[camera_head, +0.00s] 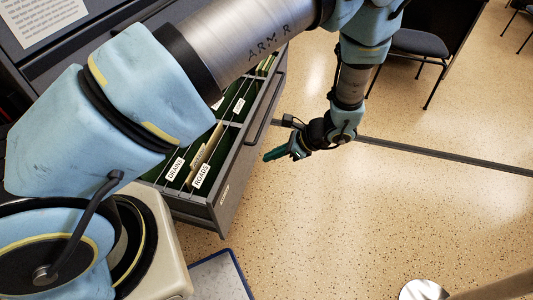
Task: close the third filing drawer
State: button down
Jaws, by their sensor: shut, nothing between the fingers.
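A grey filing drawer (243,160) stands pulled out of its cabinet, with its front facing right and a bar handle (267,108) along it. Inside it hang green folders with white tabs, among them "DRAINS" and "ROADS". My arm crosses above the drawer and hides part of it and most of the cabinet. I cannot tell which drawer in the stack it is. My gripper (268,156) is shut and empty. In the picture it is just right of the drawer front, pointing left toward it; whether it touches is unclear.
A dark chair (418,42) stands at the upper right, beside a dark panel. A dark strip (440,158) crosses the speckled floor. A blue-edged pale item (218,278) lies at the bottom, and a round metal base (424,290) stands at the lower right.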

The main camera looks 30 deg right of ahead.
aim_at(233, 164)
jog(key=shift+w+a+f+p, duration=0.55)
jog(key=shift+w+a+f, duration=0.35)
jog(key=shift+w+a, duration=0.2)
jog(key=shift+w+a+f+p, duration=0.5)
jog(key=shift+w+a+f, duration=0.35)
jog(key=shift+w+a, duration=0.3)
jog(key=shift+w+a+f+p, duration=0.55)
jog(key=shift+w+a+f, duration=0.4)
jog(key=shift+a, duration=0.3)
